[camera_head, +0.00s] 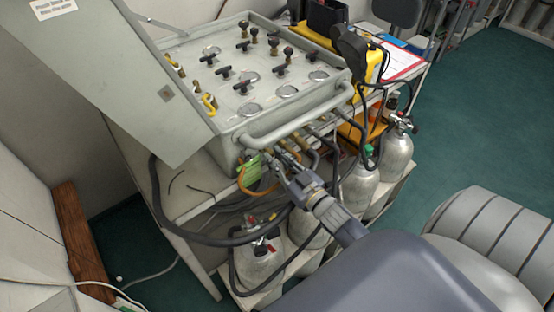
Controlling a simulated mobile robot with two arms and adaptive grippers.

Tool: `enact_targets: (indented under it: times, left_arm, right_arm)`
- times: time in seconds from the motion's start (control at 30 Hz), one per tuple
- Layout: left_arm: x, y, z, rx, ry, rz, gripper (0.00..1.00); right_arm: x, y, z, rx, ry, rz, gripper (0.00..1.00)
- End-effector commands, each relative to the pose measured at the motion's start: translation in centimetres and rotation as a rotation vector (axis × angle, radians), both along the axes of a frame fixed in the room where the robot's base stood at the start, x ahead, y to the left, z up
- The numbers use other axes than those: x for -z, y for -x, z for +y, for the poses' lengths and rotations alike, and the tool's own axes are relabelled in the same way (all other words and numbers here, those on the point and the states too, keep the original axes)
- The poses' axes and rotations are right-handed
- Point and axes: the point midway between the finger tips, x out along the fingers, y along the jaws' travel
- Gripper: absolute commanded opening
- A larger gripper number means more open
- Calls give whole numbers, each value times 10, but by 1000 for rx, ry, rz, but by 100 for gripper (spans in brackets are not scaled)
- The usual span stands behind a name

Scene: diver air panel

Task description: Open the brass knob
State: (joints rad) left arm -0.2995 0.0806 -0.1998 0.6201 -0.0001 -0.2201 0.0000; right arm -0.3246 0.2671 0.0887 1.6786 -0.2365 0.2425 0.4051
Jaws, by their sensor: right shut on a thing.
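The grey diver air panel (222,128) stands on a white table with its lid open. Below its front rail is a row of brass fittings with hoses (312,140). My right gripper (279,163) reaches in from the lower right and is at the left part of this row. Its fingers are closed at the brass parts, and the brass knob between them is mostly hidden by the fingers. I cannot tell how far the knob is turned. My left gripper is not in view.
The front rail (290,118) runs just above my right gripper. Hoses, a green tag (249,170) and an orange hose hang close by. Gas cylinders (360,185) stand below.

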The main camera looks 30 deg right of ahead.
Motion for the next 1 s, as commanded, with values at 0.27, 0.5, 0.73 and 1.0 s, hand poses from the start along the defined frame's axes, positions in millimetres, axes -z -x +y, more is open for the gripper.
enact_targets:
  times: [0.27, 0.5, 0.73, 1.0]
  left_arm:
    - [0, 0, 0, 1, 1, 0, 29]
    - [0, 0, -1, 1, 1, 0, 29]
    - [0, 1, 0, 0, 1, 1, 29]
    - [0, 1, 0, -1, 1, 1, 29]
  right_arm:
    - [-1, 0, 0, 0, 5, -3, 0]
    - [-1, 0, 0, 0, 4, -3, 29]
    - [-1, 0, 0, 0, 3, -1, 29]
    - [1, 25, -1, -1, 3, 1, 29]
